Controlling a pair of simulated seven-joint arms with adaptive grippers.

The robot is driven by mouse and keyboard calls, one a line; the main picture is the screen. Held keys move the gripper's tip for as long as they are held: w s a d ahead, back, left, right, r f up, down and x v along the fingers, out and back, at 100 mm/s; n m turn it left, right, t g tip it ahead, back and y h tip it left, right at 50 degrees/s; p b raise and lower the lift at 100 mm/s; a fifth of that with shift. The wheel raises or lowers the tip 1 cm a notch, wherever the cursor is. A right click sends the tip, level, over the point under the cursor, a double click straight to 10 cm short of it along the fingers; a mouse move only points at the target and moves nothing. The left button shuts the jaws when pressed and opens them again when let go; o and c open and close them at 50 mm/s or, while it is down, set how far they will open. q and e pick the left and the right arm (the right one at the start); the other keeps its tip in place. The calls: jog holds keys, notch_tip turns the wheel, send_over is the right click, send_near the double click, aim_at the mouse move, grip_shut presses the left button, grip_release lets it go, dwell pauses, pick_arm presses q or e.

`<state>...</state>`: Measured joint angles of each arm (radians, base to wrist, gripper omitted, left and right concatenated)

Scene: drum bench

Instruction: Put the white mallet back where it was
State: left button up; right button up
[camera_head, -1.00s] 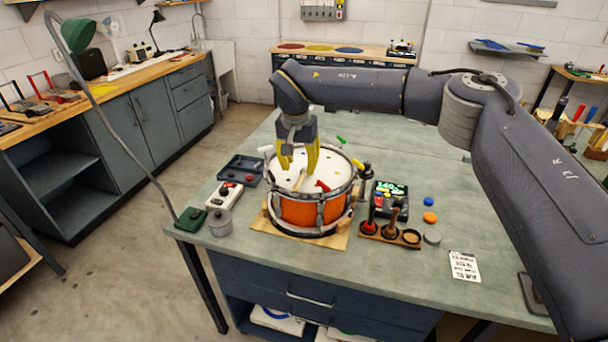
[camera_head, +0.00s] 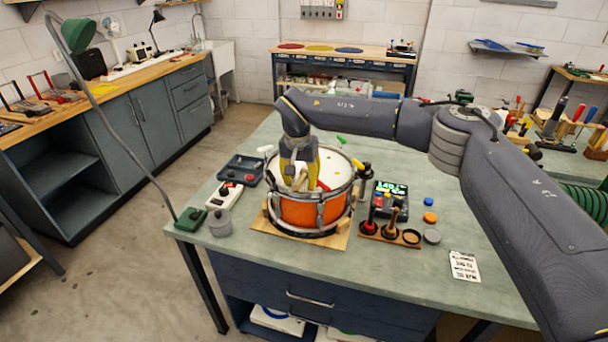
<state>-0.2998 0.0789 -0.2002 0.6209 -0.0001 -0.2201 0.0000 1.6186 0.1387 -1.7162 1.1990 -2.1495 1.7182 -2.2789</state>
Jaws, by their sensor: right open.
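The drum (camera_head: 308,210) has an orange shell and a white head and stands on a wooden board. A pale stick (camera_head: 301,181), which looks like the white mallet, shows on the drum head; its far end is hidden by the gripper. My right gripper (camera_head: 299,178) is open, pointing down low over the drum head, with its yellow fingers around or just behind the stick; I cannot tell if they touch it. A wooden rack (camera_head: 369,229) right of the drum holds a red-handled and a brown-handled tool; its right-hand ring (camera_head: 411,237) is empty. My left gripper is not in view.
A dark tray (camera_head: 241,168), a white box with a red knob (camera_head: 230,190) and a grey pot (camera_head: 219,224) stand left of the drum. Blue (camera_head: 428,201) and orange (camera_head: 430,217) discs lie right of the rack. The bench's right part is mostly clear below my arm.

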grip_shut()
jog(key=shift+r, duration=0.1)
dwell(0.4)
